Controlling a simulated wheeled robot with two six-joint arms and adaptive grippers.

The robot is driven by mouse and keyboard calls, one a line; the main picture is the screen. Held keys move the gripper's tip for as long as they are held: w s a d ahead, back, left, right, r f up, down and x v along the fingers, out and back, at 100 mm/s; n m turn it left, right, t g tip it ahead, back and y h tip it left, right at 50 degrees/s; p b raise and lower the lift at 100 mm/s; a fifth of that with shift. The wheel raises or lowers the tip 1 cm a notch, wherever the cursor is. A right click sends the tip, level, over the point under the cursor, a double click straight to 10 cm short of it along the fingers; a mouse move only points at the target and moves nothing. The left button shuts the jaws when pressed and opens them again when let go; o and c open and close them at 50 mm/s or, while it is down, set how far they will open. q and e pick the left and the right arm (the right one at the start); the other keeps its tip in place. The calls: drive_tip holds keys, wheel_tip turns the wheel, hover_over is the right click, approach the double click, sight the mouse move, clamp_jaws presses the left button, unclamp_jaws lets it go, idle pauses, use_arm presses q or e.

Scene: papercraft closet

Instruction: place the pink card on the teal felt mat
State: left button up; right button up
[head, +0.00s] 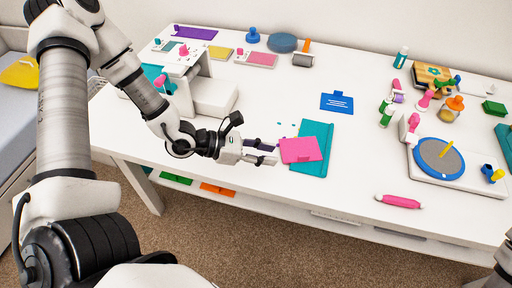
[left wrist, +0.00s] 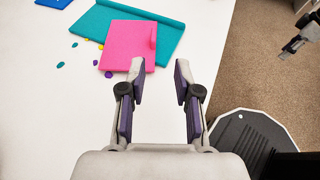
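The pink card (head: 301,149) lies flat, partly over the teal felt mat (head: 317,131), and its near-left part reaches past the mat. In the left wrist view the card (left wrist: 128,40) overlaps the mat (left wrist: 172,38), and a small pink tab stands at its right edge. My left gripper (head: 274,153) is just left of the card in the head view. In the left wrist view its fingers (left wrist: 160,68) are apart with nothing between them, near the card's edge. My right gripper (left wrist: 289,46) shows small at the right of the left wrist view; its opening is unclear.
Small colored scraps (left wrist: 85,42) lie beside the card. A blue card (head: 337,102) lies behind the mat. A pink marker (head: 398,201) lies near the front edge, left of a round blue-rimmed turntable (head: 415,158). A white machine (head: 213,97) stands left, behind my left forearm.

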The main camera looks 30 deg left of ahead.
use_arm(q)
drive_tip(key=shift+s+a+r+p, duration=0.3)
drive_tip(key=shift+a+r+p, duration=0.05)
drive_tip(key=shift+a+r, duration=0.2)
drive_tip(key=shift+s+a, duration=0.55)
